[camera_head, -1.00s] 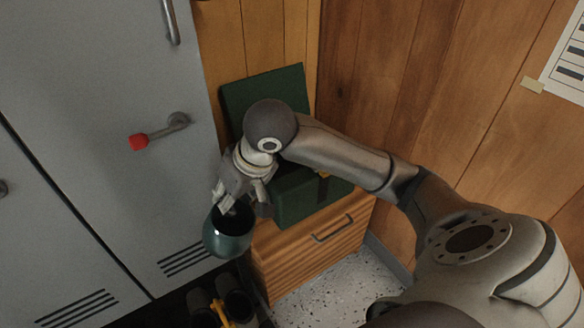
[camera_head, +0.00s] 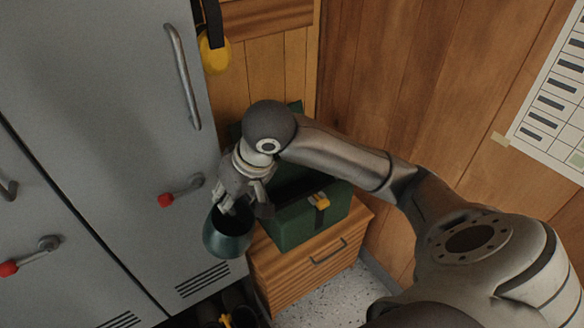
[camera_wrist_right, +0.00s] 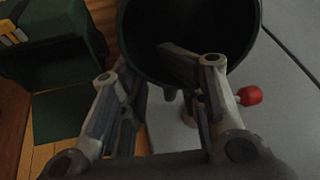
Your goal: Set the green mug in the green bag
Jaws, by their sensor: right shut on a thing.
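The dark green mug (camera_head: 230,238) hangs from my right gripper (camera_head: 241,203), its open mouth facing up. The gripper is shut on the mug's rim, with one finger inside. In the right wrist view the mug (camera_wrist_right: 238,22) fills the upper middle. The green bag (camera_head: 298,226), box-shaped with a yellow clasp, stands on a wooden drawer cabinet just right of the mug. Its raised lid is mostly hidden behind my arm, as is part of its dark opening. The bag also shows in the right wrist view (camera_wrist_right: 58,68). The mug is apart from it. My left gripper is not in view.
Grey lockers (camera_head: 110,110) with red-knobbed handles (camera_head: 166,200) stand close left of the mug. The wooden cabinet (camera_head: 305,272) has a drawer handle in front. Wood-panelled walls close the corner behind. Dark items, partly hidden, lie at the bottom edge below the mug.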

